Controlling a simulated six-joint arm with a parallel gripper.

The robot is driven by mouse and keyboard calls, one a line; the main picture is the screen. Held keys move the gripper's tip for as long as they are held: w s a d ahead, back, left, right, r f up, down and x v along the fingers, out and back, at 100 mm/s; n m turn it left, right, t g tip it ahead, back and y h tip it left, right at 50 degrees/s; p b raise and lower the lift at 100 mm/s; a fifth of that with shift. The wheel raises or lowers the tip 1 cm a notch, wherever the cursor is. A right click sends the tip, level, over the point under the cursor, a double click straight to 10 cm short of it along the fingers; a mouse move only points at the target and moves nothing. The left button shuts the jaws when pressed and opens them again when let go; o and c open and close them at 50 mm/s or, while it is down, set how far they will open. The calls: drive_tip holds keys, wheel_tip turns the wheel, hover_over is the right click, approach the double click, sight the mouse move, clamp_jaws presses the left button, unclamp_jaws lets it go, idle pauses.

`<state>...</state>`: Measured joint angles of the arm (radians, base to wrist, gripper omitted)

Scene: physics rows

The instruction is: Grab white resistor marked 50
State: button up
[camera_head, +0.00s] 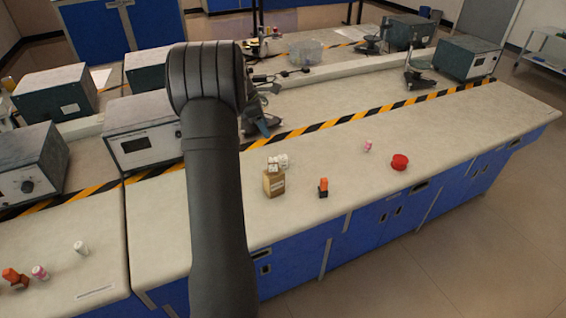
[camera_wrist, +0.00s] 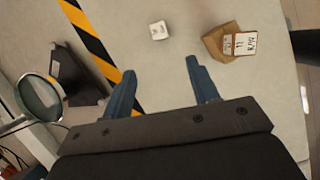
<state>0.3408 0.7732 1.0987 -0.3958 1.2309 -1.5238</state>
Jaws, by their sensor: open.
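A small white block (camera_wrist: 158,31) lies on the bench in the wrist view, beyond and roughly between my fingertips; its marking is too small to read. Another white block with printed text (camera_wrist: 243,44) sits on a brown box (camera_wrist: 212,45) to its right. The head view shows white blocks (camera_head: 278,162) at the top of the brown box (camera_head: 274,184). I cannot tell which piece is marked 50. My gripper (camera_wrist: 160,66) is open, its two blue fingers apart with only bare bench between them. In the head view my arm hides the gripper.
A black-and-yellow stripe (camera_wrist: 92,42) runs left of the fingers, with a magnifier (camera_wrist: 40,97) beyond it. An orange-and-black part (camera_head: 323,187), a pink-and-white piece (camera_head: 367,146) and a red round part (camera_head: 400,162) stand right of the box. A white cylinder (camera_head: 81,248) stands far left.

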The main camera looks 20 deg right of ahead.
sight(282, 157)
drive_tip(key=shift+n, duration=0.3)
drive_tip(key=x, duration=1.8)
drive_tip(key=shift+w+a, duration=0.1)
drive_tip(key=shift+w, duration=0.05)
drive_tip(key=c, duration=1.1)
drive_tip(key=shift+o, duration=0.2)
drive_tip(key=shift+r, duration=0.1)
